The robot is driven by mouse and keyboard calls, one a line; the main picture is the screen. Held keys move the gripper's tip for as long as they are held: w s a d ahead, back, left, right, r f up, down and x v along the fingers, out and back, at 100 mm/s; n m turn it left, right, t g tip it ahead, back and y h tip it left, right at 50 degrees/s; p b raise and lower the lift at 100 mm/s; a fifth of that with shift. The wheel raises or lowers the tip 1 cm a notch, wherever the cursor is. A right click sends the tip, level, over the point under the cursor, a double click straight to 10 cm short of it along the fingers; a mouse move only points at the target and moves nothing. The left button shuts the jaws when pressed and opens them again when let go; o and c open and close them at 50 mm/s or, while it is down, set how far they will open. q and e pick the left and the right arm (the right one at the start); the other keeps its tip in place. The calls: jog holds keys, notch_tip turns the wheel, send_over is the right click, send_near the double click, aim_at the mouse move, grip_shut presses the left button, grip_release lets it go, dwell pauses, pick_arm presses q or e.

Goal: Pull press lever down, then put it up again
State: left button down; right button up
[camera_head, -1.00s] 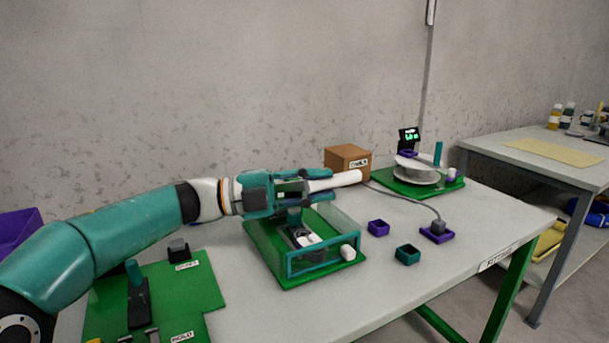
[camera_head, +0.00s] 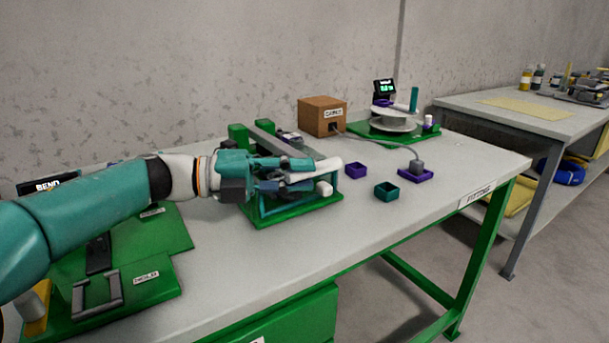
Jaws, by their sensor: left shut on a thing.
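The press (camera_head: 292,211) stands on the table on a green base, with a teal-framed clear guard at its front. My left gripper (camera_head: 309,174) is shut on the white press lever (camera_head: 298,178), low and close above the guard. The lever lies nearly level, with its white end pointing right. The gripper and forearm hide most of the press mechanism. A small white knob (camera_head: 324,188) sits at the guard's right side. My right gripper is not in view.
A cardboard box (camera_head: 323,116) and a spool stand (camera_head: 394,124) with a small display are behind. Green fixtures (camera_head: 129,280) fill the table's left. The front right is clear.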

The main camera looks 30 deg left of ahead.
pick_arm(q)
jog(key=c, duration=1)
grip_release()
jog(key=shift+s, duration=0.1)
jog(key=shift+a+r, duration=0.1)
jog(key=shift+a, duration=0.05)
jog(key=v, duration=1.1)
jog(key=shift+s+a, duration=0.25)
jog(key=shift+a, duration=0.05)
